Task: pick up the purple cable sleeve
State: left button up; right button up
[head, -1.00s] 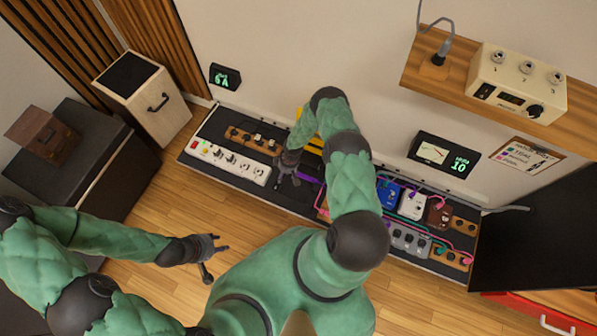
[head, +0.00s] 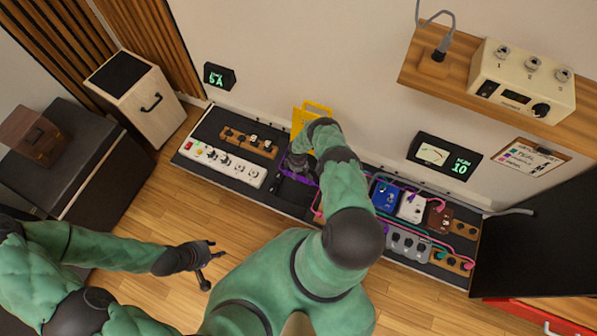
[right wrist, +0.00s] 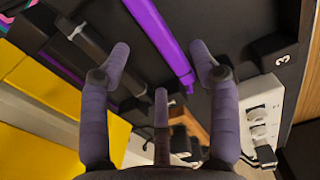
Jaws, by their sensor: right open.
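The purple cable sleeve (right wrist: 160,38) is a long, straight purple strip on the dark pedalboard. In the right wrist view it runs between the spread fingers of my right gripper (right wrist: 160,58), with no clear contact. In the head view a short piece of the sleeve (head: 298,179) shows beside my right gripper (head: 288,177); my right arm hides part of the board there. My right gripper is open and empty, low over the board. My left gripper (head: 212,263) is open and empty above the wooden floor, left of my body.
A white power strip (head: 218,164) lies on the board's left end. Effect pedals (head: 386,195) and coloured cables fill its right part. A yellow panel (head: 310,112) stands behind my right arm. A wooden shelf (head: 415,72) juts from the wall. Floor before the board is clear.

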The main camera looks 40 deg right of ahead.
aim_at(299, 176)
jog(key=shift+s+d+f+b, duration=0.1)
jog(key=shift+f+b, duration=0.75)
jog(key=shift+f, duration=0.45)
jog(key=shift+s+d+f+b, duration=0.1)
jog(key=shift+f+b, duration=0.7)
jog(key=shift+f, duration=0.45)
grip_shut()
